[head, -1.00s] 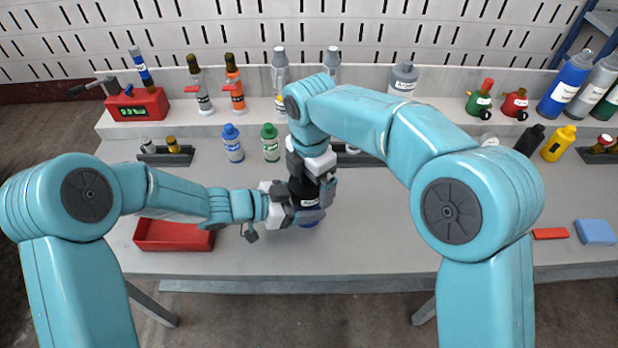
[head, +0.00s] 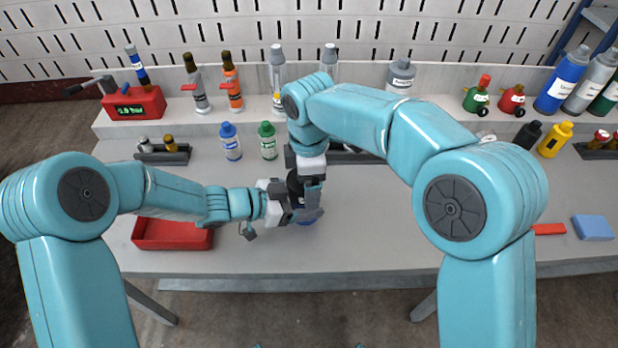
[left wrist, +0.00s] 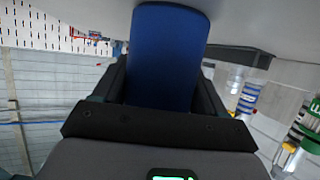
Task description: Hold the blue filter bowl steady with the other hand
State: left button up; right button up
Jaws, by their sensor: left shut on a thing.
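The blue filter bowl (head: 306,222) shows only in part in the head view, low between my grippers. In the left wrist view the blue bowl (left wrist: 168,60) lies between the dark fingers of my left gripper (left wrist: 165,88). My left gripper (head: 298,213) is shut on it from the left side. A black part (head: 295,186) sits directly above the bowl. My right gripper (head: 310,190) reaches down from above at this black part, and a finger covers much of it. Whether the right fingers press on it is hidden.
A red tray (head: 172,246) lies at the front left of the bench (head: 370,240). A blue bottle (head: 230,142) and a green bottle (head: 268,140) stand behind my left arm. A blue block (head: 593,228) and a red piece (head: 549,229) lie at right. The front middle is clear.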

jog(key=c, duration=0.8)
jog(key=shift+o, duration=0.2)
jog(key=n, duration=0.6)
jog(key=shift+w+a, duration=0.1)
jog(key=shift+w, duration=0.15)
jog(key=n, duration=0.6)
jog(key=shift+w+a, duration=0.1)
jog(key=shift+a, duration=0.15)
jog(key=o, duration=1.1)
jog(key=shift+o, duration=0.2)
jog(key=m, duration=0.6)
jog(key=shift+d, duration=0.2)
